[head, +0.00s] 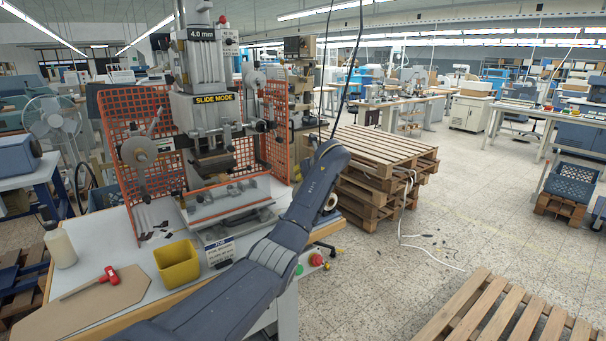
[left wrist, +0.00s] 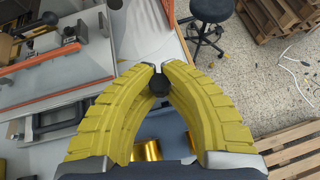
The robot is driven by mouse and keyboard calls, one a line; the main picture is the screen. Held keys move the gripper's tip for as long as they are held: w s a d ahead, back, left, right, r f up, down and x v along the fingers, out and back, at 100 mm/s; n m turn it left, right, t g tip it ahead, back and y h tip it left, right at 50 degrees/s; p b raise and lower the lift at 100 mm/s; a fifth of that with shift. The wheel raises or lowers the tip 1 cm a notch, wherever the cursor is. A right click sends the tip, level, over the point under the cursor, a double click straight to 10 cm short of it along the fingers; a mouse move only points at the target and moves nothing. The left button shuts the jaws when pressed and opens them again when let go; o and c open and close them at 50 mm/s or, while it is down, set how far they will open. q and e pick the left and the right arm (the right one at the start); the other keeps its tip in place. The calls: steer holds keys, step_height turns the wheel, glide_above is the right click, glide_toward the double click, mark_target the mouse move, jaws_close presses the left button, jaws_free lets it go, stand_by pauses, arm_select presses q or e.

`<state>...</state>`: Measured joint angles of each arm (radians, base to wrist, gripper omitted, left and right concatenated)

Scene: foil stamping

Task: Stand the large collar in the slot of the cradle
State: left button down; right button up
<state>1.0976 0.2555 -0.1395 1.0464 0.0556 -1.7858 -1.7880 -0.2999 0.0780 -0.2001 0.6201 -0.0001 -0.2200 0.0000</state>
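My left arm reaches across the front of the table in the head view; its gripper is hidden beyond the wrist there. In the left wrist view the yellow fingers of my left gripper (left wrist: 158,72) are drawn close together, with a small gap at the tips. A dark round piece (left wrist: 159,85) sits between them and appears pinched by both; I cannot tell whether it is the large collar. Several small round pieces (head: 240,187) sit along the press bed in the head view. I cannot make out the cradle's slot for certain. My right gripper is in neither view.
The stamping press (head: 205,105) stands on the table between orange mesh guards (head: 128,125). A yellow bin (head: 177,264), a red-handled tool (head: 108,275) and a white bottle (head: 60,245) are at front left. Gold rolls (left wrist: 147,150) show below the fingers. Pallets (head: 385,150) stand right.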

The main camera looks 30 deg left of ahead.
arm_select(q)
steer(key=shift+f, duration=1.05)
steer(key=c, duration=1.4)
jaws_free()
steer(key=shift+f, duration=0.1)
steer(key=shift+c, duration=0.2)
steer(key=v, duration=1.2)
